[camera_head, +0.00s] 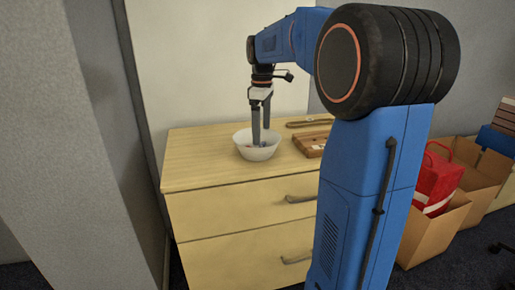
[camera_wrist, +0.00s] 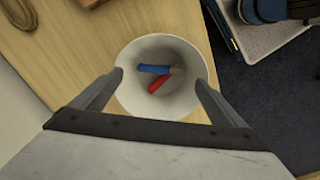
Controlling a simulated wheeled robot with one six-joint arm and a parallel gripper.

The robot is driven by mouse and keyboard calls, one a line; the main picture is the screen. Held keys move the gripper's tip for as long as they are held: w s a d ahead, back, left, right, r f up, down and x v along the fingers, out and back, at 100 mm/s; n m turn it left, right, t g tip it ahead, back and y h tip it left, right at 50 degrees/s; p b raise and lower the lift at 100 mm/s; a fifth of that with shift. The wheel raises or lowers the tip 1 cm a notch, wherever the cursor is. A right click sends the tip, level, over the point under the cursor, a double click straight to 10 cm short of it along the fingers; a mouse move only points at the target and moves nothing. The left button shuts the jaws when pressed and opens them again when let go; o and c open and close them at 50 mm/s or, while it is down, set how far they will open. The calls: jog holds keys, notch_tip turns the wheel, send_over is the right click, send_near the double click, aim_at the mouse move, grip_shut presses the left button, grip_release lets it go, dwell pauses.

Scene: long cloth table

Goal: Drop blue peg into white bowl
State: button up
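The white bowl (camera_head: 257,149) stands on top of the wooden dresser in the head view. In the wrist view the bowl (camera_wrist: 130,90) is seen from above. The blue peg (camera_wrist: 153,69) lies inside it, with a red peg (camera_wrist: 159,82) beside or touching it at the bowl's bottom. My gripper (camera_head: 261,138) points down over the bowl, its fingertips near or within the rim. In the wrist view my gripper (camera_wrist: 158,88) has its fingers wide apart on either side of the bowl, with nothing between them held.
The pale wood dresser top (camera_head: 195,158) is clear left of the bowl. A brown wooden tray (camera_head: 310,144) and a long wooden item (camera_head: 308,123) lie to its right. A cardboard box (camera_head: 437,232) with a red bag (camera_head: 437,180) stands on the floor at right.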

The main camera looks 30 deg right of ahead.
notch_tip(320, 180, up, 18)
jog(key=shift+f, duration=0.25)
dwell(0.6)
jog(key=s+a+f+m+t, duration=0.1)
jog(key=s+a+f+m, duration=0.1)
jog(key=s+a+f, duration=0.5)
jog(key=s+a+f+m+t, duration=0.2)
jog(key=s+a+f, duration=0.25)
jog(key=s, duration=0.45)
jog(key=s+a+f+m+t, duration=0.1)
jog(key=s+a+f+m, duration=0.1)
jog(key=s+f, duration=0.4)
jog(key=s+a+f+m, duration=0.1)
jog(key=s+f+m, duration=0.1)
jog(key=s+f, duration=0.5)
notch_tip(320, 180, down, 6)
jog(key=shift+s+a+r+m+t, duration=0.2)
jog(key=shift+s+a+m+t, duration=0.1)
jog(key=shift+a+t, duration=0.1)
